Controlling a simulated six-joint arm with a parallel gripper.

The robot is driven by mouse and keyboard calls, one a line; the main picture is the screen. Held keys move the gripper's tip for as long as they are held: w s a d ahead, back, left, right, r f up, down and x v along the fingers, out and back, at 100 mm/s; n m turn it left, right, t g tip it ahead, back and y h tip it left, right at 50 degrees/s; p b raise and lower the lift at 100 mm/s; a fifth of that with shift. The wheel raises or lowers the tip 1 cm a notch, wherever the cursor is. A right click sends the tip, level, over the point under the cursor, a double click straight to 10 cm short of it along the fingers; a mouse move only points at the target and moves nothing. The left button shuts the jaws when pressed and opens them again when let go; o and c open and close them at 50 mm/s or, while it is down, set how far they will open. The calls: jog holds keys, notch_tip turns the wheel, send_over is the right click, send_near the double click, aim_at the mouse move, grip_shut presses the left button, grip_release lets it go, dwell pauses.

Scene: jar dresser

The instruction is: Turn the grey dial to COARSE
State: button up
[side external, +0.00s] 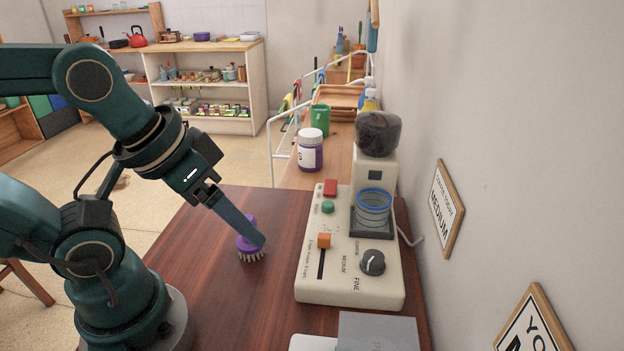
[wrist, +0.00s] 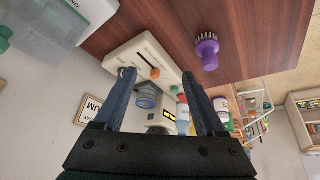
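The grey dial (side external: 372,262) is on the near right part of the cream grinder's control panel (side external: 318,285), with the words COARSE, MEDIUM and FINE around its left side. Its pale pointer mark is too small to read surely. In the wrist view the dial is at best partly hidden behind the left finger. My gripper (side external: 260,240) is above the table, left of the grinder and apart from the dial. The wrist view shows its two fingers (wrist: 157,76) spread wide with nothing held between them.
A purple brush (side external: 247,246) is close by my fingers. The panel also has an orange slider (side external: 324,240), a green button (side external: 327,207) and a red switch (side external: 330,187). A blue-rimmed cup (side external: 373,208) stands on the grinder. A grey box (side external: 377,333) lies nearer; the wall is right.

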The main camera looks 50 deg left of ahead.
jog(key=w+r+n, duration=0.4)
jog(key=r+n, duration=0.1)
jog(key=n, duration=0.1)
jog(key=n+g, duration=0.5)
jog(key=n, duration=0.2)
send_over(374, 256)
notch_tip(374, 256, down, 10)
jog(key=shift+w+f, duration=0.1)
jog(key=shift+f, duration=2.55)
grip_shut()
